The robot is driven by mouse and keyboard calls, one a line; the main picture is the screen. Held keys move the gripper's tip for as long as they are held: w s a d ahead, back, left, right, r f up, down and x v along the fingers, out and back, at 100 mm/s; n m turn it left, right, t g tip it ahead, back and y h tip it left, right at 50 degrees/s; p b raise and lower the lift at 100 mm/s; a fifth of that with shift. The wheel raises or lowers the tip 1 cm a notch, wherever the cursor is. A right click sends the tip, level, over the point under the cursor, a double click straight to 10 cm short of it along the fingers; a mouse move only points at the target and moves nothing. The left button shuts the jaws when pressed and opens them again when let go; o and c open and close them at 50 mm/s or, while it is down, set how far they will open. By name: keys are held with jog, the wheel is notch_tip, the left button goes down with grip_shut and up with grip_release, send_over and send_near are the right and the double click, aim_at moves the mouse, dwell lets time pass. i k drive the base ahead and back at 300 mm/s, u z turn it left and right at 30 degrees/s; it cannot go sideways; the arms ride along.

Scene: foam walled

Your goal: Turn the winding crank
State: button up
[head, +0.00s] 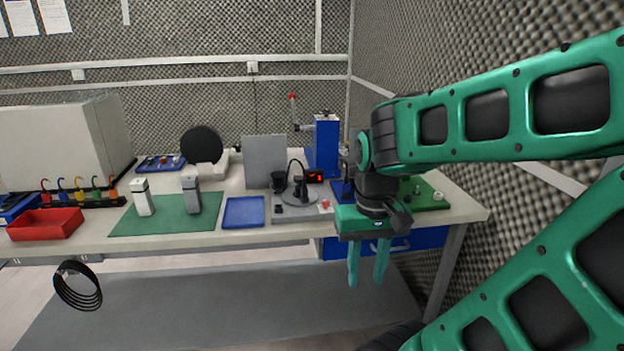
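A winding device (285,213) stands near the table's front edge, with a round grey disc (299,198) on its low base. A black upright handle (301,188) stands at the disc and looks like the crank; its exact joint is too small to tell. A small red-lit display (315,177) is just behind it. My gripper (366,279) points down in front of the table's edge, right of the device and below the tabletop level in the picture. Its two green fingers are apart with nothing between them, and it is clear of the crank.
A blue press (325,147) with a red-knobbed lever stands behind the device. A blue tray (244,212), a green mat (153,222) with two small upright units, and a red bin (46,224) lie to the left. A green board (428,197) is at right, near the foam wall (480,75).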

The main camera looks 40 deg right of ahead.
aim_at(291, 196)
jog(key=z, duration=0.8)
jog(key=i, duration=1.1)
jog(key=u, duration=1)
